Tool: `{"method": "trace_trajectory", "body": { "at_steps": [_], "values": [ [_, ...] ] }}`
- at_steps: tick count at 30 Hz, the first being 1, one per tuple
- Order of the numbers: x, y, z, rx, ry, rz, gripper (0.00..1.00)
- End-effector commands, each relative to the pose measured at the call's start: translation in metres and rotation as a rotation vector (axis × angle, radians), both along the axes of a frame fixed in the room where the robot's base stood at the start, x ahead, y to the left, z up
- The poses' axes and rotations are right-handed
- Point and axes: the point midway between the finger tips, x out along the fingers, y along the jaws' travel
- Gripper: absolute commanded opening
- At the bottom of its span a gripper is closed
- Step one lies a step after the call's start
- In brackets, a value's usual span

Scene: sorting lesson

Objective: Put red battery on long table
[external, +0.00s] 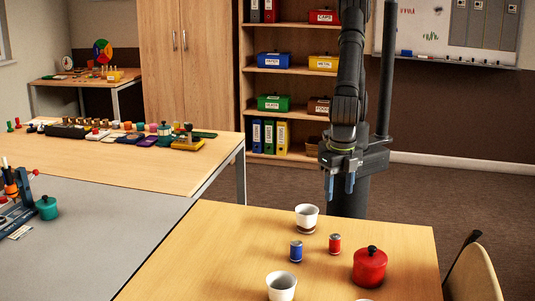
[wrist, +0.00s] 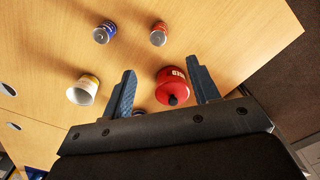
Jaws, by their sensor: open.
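The red battery (external: 335,243) stands upright on the near wooden table (external: 225,235). It shows at the upper middle of the wrist view (wrist: 159,34). A blue battery (external: 296,251) stands left of it. My gripper (external: 339,185) is open and empty, above the table's far edge and apart from the battery. In the wrist view its fingers (wrist: 162,69) point toward the tabletop, the red battery beyond the tips. A long wooden table (external: 218,160) stands at the back left, with a row of small items; I cannot tell whether it is the task's long table.
A red lidded pot (external: 369,268) stands right of the red battery; in the wrist view it appears between my fingers (wrist: 170,85). One white cup (external: 306,216) stands behind the batteries, another (external: 282,287) in front. A grey tabletop (external: 95,245) adjoins at left, partly clear.

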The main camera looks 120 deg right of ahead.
Motion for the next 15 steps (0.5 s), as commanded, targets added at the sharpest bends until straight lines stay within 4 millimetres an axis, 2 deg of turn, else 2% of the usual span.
{"method": "trace_trajectory", "body": {
  "at_steps": [11,15],
  "values": [
    [0.0,0.0,0.0,0.0,0.0,0.0,0.55],
    [0.014,0.002,0.0,-0.004,0.041,-0.004,0.55]
  ]
}}
